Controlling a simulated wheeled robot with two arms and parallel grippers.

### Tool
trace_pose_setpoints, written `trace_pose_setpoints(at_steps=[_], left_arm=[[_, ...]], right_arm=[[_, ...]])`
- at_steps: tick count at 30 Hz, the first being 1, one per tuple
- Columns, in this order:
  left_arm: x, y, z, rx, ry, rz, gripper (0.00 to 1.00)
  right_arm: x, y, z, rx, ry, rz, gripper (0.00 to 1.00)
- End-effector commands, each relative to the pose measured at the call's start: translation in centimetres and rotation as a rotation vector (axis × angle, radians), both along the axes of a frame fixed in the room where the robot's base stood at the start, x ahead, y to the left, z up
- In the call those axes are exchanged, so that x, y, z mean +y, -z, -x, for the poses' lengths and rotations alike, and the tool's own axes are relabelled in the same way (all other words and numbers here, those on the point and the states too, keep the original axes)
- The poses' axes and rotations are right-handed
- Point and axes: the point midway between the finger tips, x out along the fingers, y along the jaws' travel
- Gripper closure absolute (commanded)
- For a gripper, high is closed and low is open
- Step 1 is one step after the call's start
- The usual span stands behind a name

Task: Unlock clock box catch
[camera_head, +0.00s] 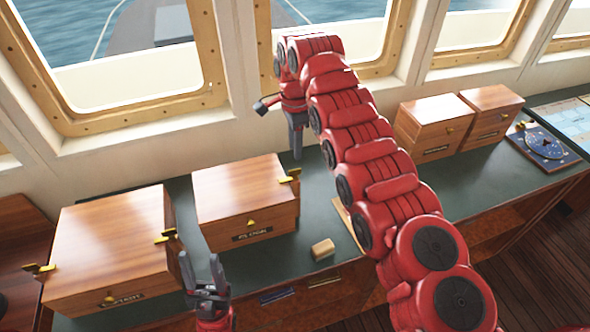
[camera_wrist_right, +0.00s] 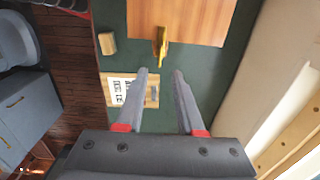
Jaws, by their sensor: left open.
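The middle wooden box (camera_head: 235,195) on the green counter has a small label that seems to end in "CLOCK". A brass catch (camera_head: 290,177) sits at its right side, and a brass piece is on its front. In the right wrist view the brass catch (camera_wrist_right: 161,42) sticks out from the box (camera_wrist_right: 195,20), just beyond my fingertips. My right gripper (camera_wrist_right: 160,72) is open, its fingers on either side of the catch's line, with nothing between them. In the head view the right gripper (camera_head: 297,148) points down behind the box's right side. My left gripper (camera_head: 201,268) is open and empty, in front of the boxes.
Another box (camera_head: 110,245) with brass catches stands at left; two more boxes (camera_head: 435,125) stand at right beside a blue dial plate (camera_head: 543,143). A small wooden block (camera_head: 323,249) lies on the counter. A labelled board (camera_wrist_right: 145,92) lies below my right fingers. Windows line the back.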

Motion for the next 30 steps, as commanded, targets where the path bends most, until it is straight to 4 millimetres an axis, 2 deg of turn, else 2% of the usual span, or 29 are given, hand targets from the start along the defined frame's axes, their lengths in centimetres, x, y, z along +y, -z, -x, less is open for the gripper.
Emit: trace_pose_setpoints(at_steps=[1, 6, 9, 13, 18, 25, 26, 30], left_arm=[[0.0, -1.0, 0.0, -0.001, 0.0, 0.0, 0.5], [0.0, -2.6, 0.0, 0.0, 0.0, 0.0, 0.5], [0.0, -3.4, 0.0, -0.001, 0.0, 0.0, 0.5], [0.0, -4.0, 0.0, -0.001, 0.0, 0.0, 0.5], [0.0, -4.3, 0.0, -0.001, 0.0, 0.0, 0.5], [0.0, -4.2, 0.0, 0.0, 0.0, 0.0, 0.5], [0.0, -4.2, 0.0, 0.0, 0.0, 0.0, 0.5], [0.0, -4.2, 0.0, 0.0, 0.0, 0.0, 0.5]], right_arm=[[0.0, 0.6, 0.1, 0.006, -0.001, 0.002, 0.63], [0.0, 3.1, 0.0, 0.003, 0.0, 0.0, 0.63], [0.0, 5.2, 0.2, 0.006, -0.002, 0.001, 0.63], [0.0, 7.0, 0.1, 0.005, -0.001, 0.003, 0.63], [0.1, 8.0, 0.0, -0.003, -0.002, 0.001, 0.63], [0.0, 8.2, -0.1, -0.003, -0.002, 0.001, 0.63], [0.0, 8.2, -0.1, -0.003, -0.002, 0.001, 0.65], [0.0, 8.2, -0.1, -0.003, -0.002, 0.001, 0.9]])
